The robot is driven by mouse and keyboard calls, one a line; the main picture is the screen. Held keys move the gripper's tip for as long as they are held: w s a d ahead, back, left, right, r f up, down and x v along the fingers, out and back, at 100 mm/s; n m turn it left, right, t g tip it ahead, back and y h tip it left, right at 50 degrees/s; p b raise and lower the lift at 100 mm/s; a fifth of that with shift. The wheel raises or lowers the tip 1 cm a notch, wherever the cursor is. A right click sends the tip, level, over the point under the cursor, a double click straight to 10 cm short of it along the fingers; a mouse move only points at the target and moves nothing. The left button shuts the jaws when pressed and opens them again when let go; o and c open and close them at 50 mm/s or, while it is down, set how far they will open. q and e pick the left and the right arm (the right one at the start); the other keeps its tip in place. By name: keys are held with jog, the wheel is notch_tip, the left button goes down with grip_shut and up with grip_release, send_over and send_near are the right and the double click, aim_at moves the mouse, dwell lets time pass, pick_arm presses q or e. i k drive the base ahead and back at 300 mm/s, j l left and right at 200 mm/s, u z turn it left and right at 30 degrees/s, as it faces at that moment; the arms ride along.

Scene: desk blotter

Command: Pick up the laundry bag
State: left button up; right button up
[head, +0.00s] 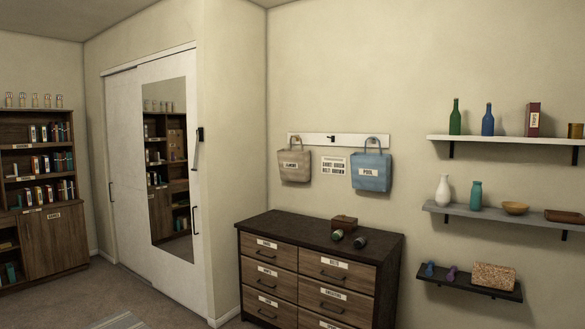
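Two bags hang from a white hook rail (334,140) on the wall above the dresser. The left one is a beige bag (294,172) with a white label too small to read for certain. The right one is a blue bag (371,178) whose label seems to read "POOL". The middle hook between them is bare. I cannot tell surely from the labels which is the laundry bag; the beige one may be it. Neither of my grippers shows in the head view.
A dark-topped dresser (319,230) with labelled drawers stands below the bags, with a small brown box (344,223) and two dark rolled items on top. Wall shelves (505,212) at right hold bottles and bowls. A mirrored closet door (168,170) and bookshelf (40,190) are left. Carpet is clear in front.

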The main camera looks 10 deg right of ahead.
aim_at(294, 165)
jog(key=i, duration=1.25)
jog(key=i+j, duration=0.1)
jog(key=i, duration=2.45)
jog(key=z, duration=0.05)
